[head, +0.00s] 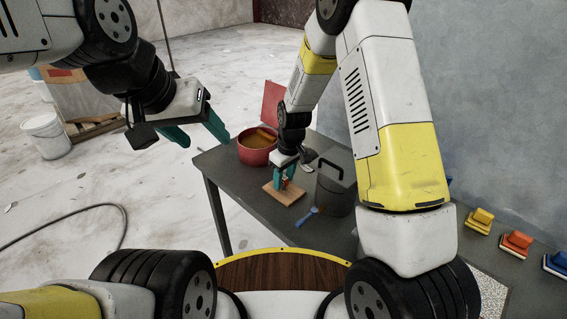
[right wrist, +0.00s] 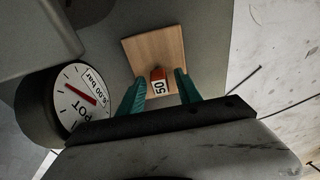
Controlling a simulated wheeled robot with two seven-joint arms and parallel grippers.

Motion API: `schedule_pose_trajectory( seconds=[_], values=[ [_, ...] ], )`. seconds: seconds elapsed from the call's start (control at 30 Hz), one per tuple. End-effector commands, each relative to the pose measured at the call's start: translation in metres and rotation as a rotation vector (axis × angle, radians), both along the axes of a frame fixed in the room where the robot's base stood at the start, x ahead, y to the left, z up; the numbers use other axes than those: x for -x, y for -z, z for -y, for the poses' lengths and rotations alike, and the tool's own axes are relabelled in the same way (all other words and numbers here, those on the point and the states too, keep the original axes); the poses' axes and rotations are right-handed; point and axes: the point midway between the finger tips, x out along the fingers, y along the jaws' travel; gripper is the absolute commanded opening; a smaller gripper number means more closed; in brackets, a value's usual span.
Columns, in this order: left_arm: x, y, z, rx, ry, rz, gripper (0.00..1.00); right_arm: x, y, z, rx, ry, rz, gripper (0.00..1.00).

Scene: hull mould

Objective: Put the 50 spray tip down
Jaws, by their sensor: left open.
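The 50 spray tip (right wrist: 158,80) is a small orange-red piece with a white "50" label. In the right wrist view it is at the wooden board (right wrist: 150,48), between my right gripper's green fingers (right wrist: 160,88), with a narrow gap visible on each side. In the head view my right gripper (head: 285,176) points down over the board (head: 291,197) on the grey table, and the tip (head: 287,184) shows small between its fingers. Whether the tip's underside touches the board is hidden. My left gripper (head: 198,134) is open and empty, in the air left of the table.
A dark pot (head: 334,188) stands right of the board; its gauge (right wrist: 80,95) reads "POT". A red bucket (head: 256,150) stands behind, and a blue-handled tool (head: 307,216) lies in front. Coloured sanding blocks (head: 479,220) lie at right. A white bucket (head: 46,136) is on the floor.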

Motion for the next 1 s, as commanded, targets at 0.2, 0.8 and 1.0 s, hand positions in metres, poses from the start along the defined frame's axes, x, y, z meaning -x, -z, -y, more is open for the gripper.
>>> schedule_pose_trajectory(
  seconds=[0.2,0.8,1.0],
  values=[
    [0.0,0.0,0.0,0.0,0.0,0.0,0.61,0.0,-0.005,0.0,-0.001,0.0,0.002,0.41],
    [0.0,0.0,0.0,0.0,0.0,0.0,0.61,0.011,-0.111,0.011,-0.001,0.0,0.003,0.41],
    [0.0,0.0,0.0,0.0,0.0,0.0,0.61,0.015,-0.13,0.016,-0.008,0.016,0.009,0.41]
  ],
)
